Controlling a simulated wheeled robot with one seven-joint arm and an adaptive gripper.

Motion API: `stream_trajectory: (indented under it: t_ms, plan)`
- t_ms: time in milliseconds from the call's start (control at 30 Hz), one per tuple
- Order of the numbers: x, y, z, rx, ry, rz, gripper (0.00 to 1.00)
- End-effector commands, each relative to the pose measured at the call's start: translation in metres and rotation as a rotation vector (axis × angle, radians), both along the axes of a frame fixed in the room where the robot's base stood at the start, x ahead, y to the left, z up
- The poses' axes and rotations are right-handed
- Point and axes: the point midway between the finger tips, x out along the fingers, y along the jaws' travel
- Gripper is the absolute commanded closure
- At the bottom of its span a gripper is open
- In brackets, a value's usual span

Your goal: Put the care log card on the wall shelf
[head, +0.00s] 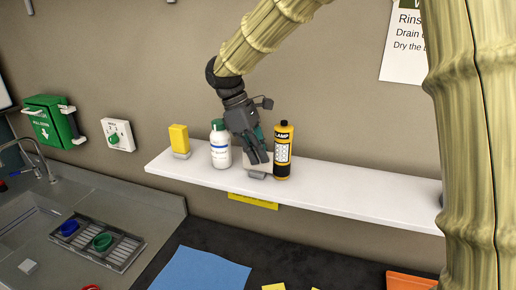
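My gripper (256,150) reaches down over the wall shelf (370,204), between a white bottle with a green cap (220,148) and a yellow-and-black can (283,152). A pale thing with a small grey block (257,174) shows at its fingertips, at or just above the shelf; most of it is hidden by the fingers. It may be the care log card, but no writing is readable. I cannot tell whether the fingers are closed on it. A yellow upright piece in a grey stand (180,140) is at the shelf's left end.
The shelf's right half is clear up to my arm. A yellow label (253,201) is under its front edge. Below are a dark counter with a blue sheet (200,270), a drain rack (98,243) and a sink (28,222). A green box (52,122) hangs on the wall.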

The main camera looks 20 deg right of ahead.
Motion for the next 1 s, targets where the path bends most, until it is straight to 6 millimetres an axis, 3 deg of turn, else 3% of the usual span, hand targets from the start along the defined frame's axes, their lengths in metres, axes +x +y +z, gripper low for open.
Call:
stream_trajectory:
  t_ms: [400,567,1000]
  plan:
    - [0.0,0.0003,-0.0053,-0.001,-0.001,0.0,1.0]
    - [-0.0001,0.0003,-0.0051,0.0,-0.001,0.0,0.73]
    - [0.0016,0.0017,0.0016,-0.001,-0.003,0.0,0.73]
